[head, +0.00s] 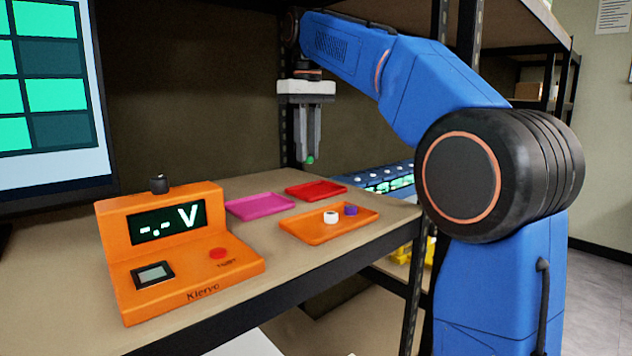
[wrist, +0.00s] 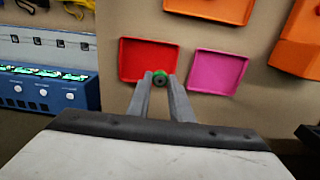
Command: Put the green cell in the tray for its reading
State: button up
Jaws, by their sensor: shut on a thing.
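My gripper (head: 309,152) is shut on the green cell (head: 309,160) and holds it in the air above the back of the shelf. The green cell also shows between the fingertips in the wrist view (wrist: 159,78), in front of the red tray (wrist: 133,62). Most of the cell is hidden by the fingers in the head view. The red tray (head: 315,189), the magenta tray (head: 260,206) and the orange tray (head: 300,231) lie on the shelf. The orange meter (head: 180,250) reads "-.- V" and has a dark-framed recess (head: 153,275) and a red button (head: 218,253).
A white cell (head: 331,217) and a purple cell (head: 351,210) sit in the orange tray; the red and magenta trays are empty. A monitor (head: 50,100) stands at the left. A blue device (wrist: 40,92) with green lights is beyond the shelf edge. A dark post rises behind my gripper.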

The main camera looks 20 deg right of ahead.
jog(key=shift+f, duration=3.6)
jog(key=shift+f, duration=0.1)
jog(key=o, duration=0.5)
jog(key=shift+r, duration=3.9)
